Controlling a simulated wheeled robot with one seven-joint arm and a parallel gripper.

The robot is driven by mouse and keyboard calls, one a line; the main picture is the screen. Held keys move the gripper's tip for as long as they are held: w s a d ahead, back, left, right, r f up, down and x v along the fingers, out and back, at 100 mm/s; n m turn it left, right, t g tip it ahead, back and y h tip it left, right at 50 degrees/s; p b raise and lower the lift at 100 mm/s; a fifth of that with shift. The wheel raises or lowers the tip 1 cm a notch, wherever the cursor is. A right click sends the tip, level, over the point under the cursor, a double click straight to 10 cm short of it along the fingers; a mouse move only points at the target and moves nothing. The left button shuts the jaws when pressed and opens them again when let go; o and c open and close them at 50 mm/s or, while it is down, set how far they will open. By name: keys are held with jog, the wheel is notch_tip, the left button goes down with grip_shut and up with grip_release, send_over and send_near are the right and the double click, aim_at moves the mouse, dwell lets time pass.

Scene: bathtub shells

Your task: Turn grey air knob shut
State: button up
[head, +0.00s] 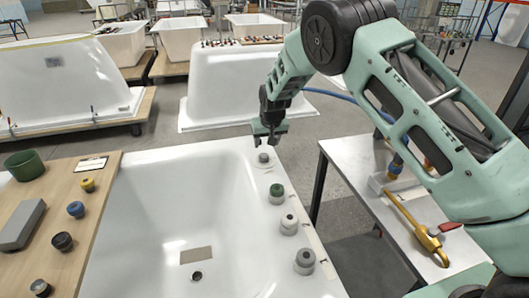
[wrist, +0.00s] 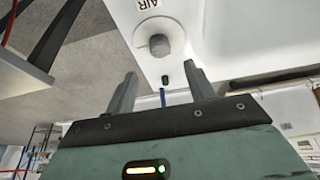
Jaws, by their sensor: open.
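The grey air knob (wrist: 160,45) sits on a round white base on the tub rim, with an "AIR" label (wrist: 147,4) beside it in the wrist view. In the head view the knob (head: 263,157) is the farthest in the row on the tub's right rim. My gripper (head: 268,136) is just above and beyond this knob. In the wrist view my gripper (wrist: 162,78) is open and empty. The knob lies past the fingertips, roughly in line with the gap between them, and the fingers look clear of it. The knob's pointer mark is too small to read.
A green knob (head: 277,190), a light grey knob (head: 289,222) and a darker grey knob (head: 305,260) follow along the same rim. A metal table (head: 350,170) with a yellow-handled tool (head: 415,225) stands right. A wooden board (head: 95,210) with loose knobs lies left.

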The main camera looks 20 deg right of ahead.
aim_at(264, 155)
jog(key=p+x, duration=0.1)
jog(key=x, duration=0.7)
jog(key=shift+w+f, duration=0.1)
jog(key=shift+f, duration=0.1)
jog(key=shift+c, duration=0.3)
jog(key=c, duration=0.9)
